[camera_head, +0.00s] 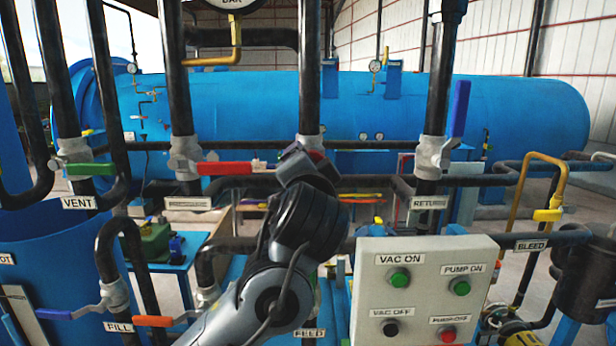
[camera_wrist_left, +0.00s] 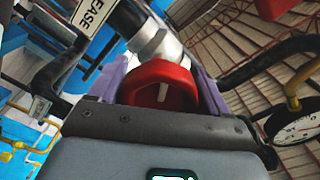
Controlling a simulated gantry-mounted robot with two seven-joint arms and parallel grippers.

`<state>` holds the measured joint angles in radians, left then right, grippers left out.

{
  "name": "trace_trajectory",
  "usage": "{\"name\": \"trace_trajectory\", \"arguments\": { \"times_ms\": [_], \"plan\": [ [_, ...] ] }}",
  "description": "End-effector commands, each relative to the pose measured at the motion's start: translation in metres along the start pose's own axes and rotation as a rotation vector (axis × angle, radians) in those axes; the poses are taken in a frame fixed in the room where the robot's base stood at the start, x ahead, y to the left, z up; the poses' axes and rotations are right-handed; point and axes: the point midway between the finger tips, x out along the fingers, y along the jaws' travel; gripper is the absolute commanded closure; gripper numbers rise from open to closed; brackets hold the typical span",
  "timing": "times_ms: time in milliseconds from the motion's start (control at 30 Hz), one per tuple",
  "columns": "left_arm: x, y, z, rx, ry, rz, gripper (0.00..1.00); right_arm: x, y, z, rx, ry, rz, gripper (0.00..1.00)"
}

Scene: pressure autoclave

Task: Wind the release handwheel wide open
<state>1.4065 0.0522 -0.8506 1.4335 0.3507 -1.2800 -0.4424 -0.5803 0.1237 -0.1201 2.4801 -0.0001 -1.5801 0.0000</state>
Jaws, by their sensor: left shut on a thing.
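A label ending in "EASE" (camera_wrist_left: 97,12) shows beside the pipe. In the head view my left arm reaches up from the bottom middle. Its wrist hides most of the valve; only a sliver of the red handwheel (camera_head: 318,156) shows. My right gripper is not in view.
A grey button box (camera_head: 420,285) stands to the right of my left arm. Levers stick out from nearby pipes: red (camera_head: 225,168), green (camera_head: 90,169), blue (camera_head: 459,108) and orange (camera_head: 153,321). A gauge (camera_wrist_left: 298,122) is close at the right of the wrist view.

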Motion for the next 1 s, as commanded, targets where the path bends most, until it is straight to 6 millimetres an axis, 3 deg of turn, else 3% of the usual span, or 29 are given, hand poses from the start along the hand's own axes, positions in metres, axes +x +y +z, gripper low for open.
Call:
{"name": "trace_trajectory", "arguments": {
  "times_ms": [433, 1000],
  "plan": [
    [0.0, 0.003, 0.0, -0.425, -0.001, 0.001, 0.53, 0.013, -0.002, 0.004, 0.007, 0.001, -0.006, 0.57],
    [0.0, 0.003, -0.001, -0.869, -0.001, 0.001, 0.53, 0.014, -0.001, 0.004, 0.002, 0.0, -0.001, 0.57]
  ]
}}
